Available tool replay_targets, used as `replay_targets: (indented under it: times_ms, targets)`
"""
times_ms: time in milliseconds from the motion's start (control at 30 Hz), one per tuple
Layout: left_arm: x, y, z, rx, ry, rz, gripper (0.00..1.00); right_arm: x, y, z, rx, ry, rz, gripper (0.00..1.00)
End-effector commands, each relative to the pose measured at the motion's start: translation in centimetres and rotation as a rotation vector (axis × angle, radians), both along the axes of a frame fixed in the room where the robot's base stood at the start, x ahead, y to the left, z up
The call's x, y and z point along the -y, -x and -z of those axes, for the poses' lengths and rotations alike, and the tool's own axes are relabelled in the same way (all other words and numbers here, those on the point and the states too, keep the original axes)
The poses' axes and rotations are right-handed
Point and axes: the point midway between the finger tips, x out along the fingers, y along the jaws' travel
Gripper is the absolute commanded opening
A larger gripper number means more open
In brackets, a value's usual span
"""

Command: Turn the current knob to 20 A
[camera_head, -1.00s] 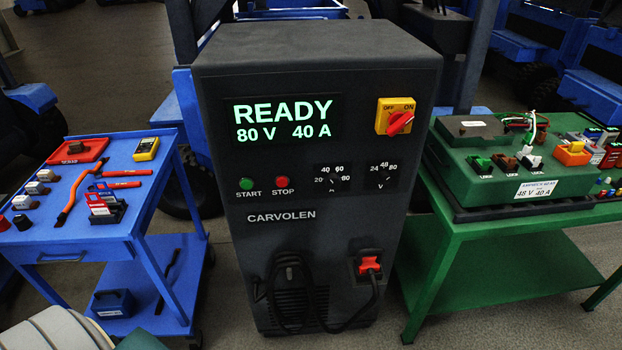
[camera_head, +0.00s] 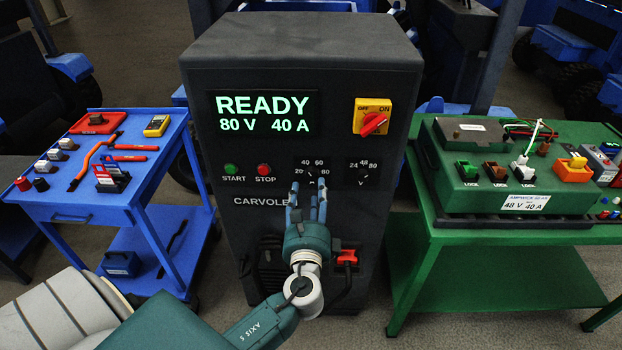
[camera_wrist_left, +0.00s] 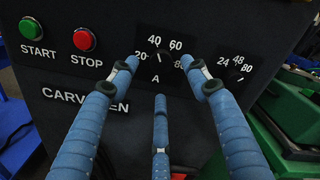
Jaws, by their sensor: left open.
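The current knob (camera_head: 311,172) is a small black dial on the dark charger's front, marked 20, 40, 60, 80 and A. In the left wrist view the knob (camera_wrist_left: 160,61) shows a light pointer mark that appears to point up toward 40. The charger's display (camera_head: 263,114) reads READY, 80 V, 40 A. My left gripper (camera_head: 308,190) is open in front of the knob, with its fingertips just below it in the head view. In the left wrist view its blue fingers (camera_wrist_left: 160,78) are spread either side of and below the dial, apparently not touching it. My right gripper is not in view.
The voltage knob (camera_head: 363,172) is close on the right. The green START button (camera_head: 231,169) and red STOP button (camera_head: 264,169) are to the left. A yellow switch with a red handle (camera_head: 372,117) is above right. A blue cart (camera_head: 100,205) and a green bench (camera_head: 440,260) flank the charger.

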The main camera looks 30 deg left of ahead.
Motion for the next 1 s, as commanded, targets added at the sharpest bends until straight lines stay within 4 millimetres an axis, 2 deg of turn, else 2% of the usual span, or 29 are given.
replay_targets:
  times_ms: [100, 300, 667, 800, 900, 1000]
  targets:
    - [-1.1, -1.9, -0.2, 0.000, -0.001, 0.001, 0.47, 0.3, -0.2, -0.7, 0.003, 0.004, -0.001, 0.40]
    - [-2.2, -3.8, 0.0, -0.001, 0.002, 0.001, 0.47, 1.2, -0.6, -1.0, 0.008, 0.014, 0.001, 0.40]
    - [-2.5, -4.1, 0.1, -0.001, 0.003, 0.001, 0.47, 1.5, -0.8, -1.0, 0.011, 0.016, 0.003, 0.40]
    - [-2.5, -4.1, 0.1, -0.001, 0.003, 0.001, 0.20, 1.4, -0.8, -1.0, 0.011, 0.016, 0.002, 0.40]
    - [-2.5, -4.1, 0.1, -0.001, 0.003, 0.001, 0.02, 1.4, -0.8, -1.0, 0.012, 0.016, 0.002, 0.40]
    - [-2.5, -4.1, 0.1, -0.001, 0.004, 0.001, 0.02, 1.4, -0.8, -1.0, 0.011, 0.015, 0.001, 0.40]
